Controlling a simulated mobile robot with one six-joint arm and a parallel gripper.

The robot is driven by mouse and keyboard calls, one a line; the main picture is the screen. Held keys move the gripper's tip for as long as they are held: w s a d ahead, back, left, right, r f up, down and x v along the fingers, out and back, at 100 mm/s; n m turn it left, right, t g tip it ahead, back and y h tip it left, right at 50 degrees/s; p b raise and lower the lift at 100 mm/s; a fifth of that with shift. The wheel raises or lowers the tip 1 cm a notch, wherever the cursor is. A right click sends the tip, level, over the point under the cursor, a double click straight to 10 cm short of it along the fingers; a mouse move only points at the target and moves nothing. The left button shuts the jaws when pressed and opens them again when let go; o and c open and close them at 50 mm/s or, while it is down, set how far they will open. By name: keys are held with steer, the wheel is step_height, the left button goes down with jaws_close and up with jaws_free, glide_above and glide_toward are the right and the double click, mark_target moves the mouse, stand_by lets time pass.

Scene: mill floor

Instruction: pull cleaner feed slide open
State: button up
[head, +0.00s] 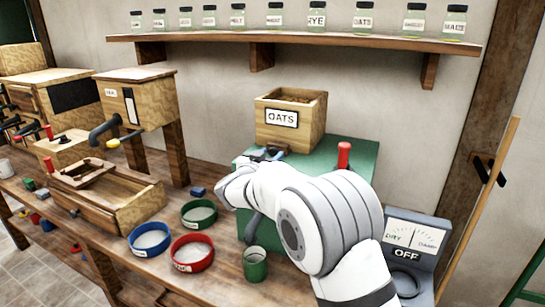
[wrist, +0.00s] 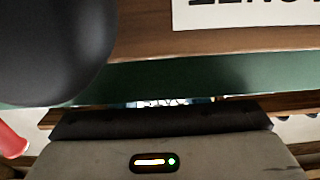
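The cleaner is a green machine (head: 355,160) on the bench, with a wooden hopper (head: 305,125) labelled OATS on top. The hopper is filled with brown grain. My gripper (head: 264,154) is at the hopper's lower front edge, mostly hidden by my own white wrist. The feed slide cannot be made out; my arm covers that area. The wrist view shows the hopper's wooden front (wrist: 150,35) and label upside down, with a green strip of the cleaner (wrist: 200,78) below. My fingertips cannot be made out, nor whether they touch anything.
A red-handled lever (head: 343,156) stands on the cleaner's right. A green cup (head: 255,264), a red-rimmed sieve (head: 192,253), a blue one (head: 151,240) and a green one (head: 199,214) stand in front and left. A meter reading OFF (head: 408,254) is at right. A jar shelf (head: 300,40) runs above.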

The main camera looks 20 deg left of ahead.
jaws_close()
stand_by(0.3)
